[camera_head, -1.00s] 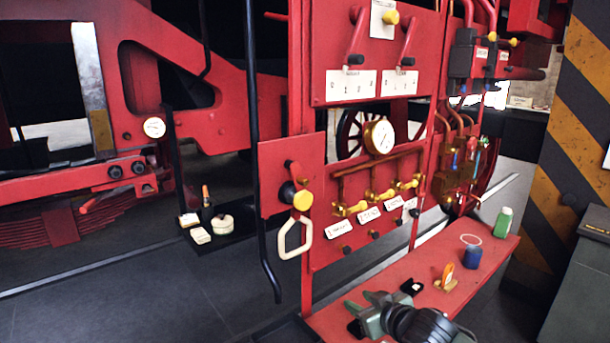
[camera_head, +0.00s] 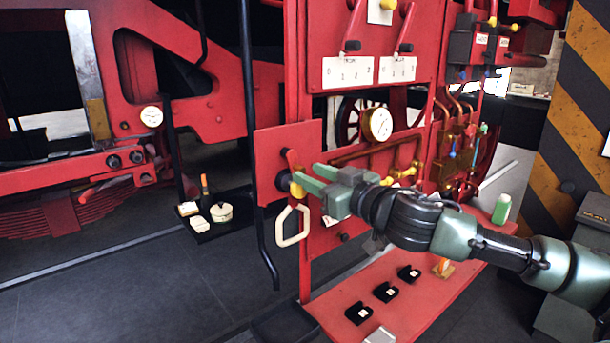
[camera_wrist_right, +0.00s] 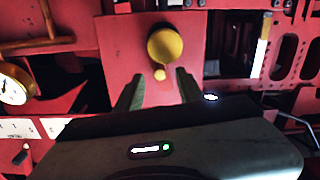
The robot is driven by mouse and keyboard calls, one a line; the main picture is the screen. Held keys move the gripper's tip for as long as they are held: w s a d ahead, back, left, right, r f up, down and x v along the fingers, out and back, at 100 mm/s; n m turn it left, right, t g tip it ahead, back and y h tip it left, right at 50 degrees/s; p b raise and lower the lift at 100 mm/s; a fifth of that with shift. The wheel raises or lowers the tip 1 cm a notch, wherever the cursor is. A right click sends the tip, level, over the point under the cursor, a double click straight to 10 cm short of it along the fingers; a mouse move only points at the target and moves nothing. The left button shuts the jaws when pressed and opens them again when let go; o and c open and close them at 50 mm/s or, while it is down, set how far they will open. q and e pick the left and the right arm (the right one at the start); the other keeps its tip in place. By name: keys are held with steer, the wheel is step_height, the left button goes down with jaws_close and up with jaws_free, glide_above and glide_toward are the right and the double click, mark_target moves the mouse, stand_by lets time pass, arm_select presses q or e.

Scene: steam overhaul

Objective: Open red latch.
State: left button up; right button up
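The red latch (camera_head: 288,155) is a small red lever on a square red panel (camera_head: 264,150) at the left of the control stand. A yellow knob (camera_head: 297,190) sits just below it. My right gripper (camera_head: 305,175) reaches in from the right, its fingertips at the knob and partly hiding the latch. In the right wrist view the fingers (camera_wrist_right: 158,80) are spread, with the yellow knob (camera_wrist_right: 165,45) ahead of the gap between them. I cannot tell whether they touch it. The latch lever is not clear there. My left gripper is not in view.
A cream loop handle (camera_head: 293,226) hangs below the knob. A black vertical rail (camera_head: 250,110) stands left of the panel. A gauge (camera_head: 378,124) and brass valves are to the right. A red bench (camera_head: 345,295) below holds small black boxes.

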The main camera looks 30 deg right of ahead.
mark_target(303, 171)
steer(key=shift+w+d+f+b, duration=0.1)
steer(key=shift+w+b, duration=0.65)
steer(key=shift+w, duration=0.45)
steer(key=shift+w+a, duration=0.2)
steer(key=shift+w, duration=0.1)
jaws_close()
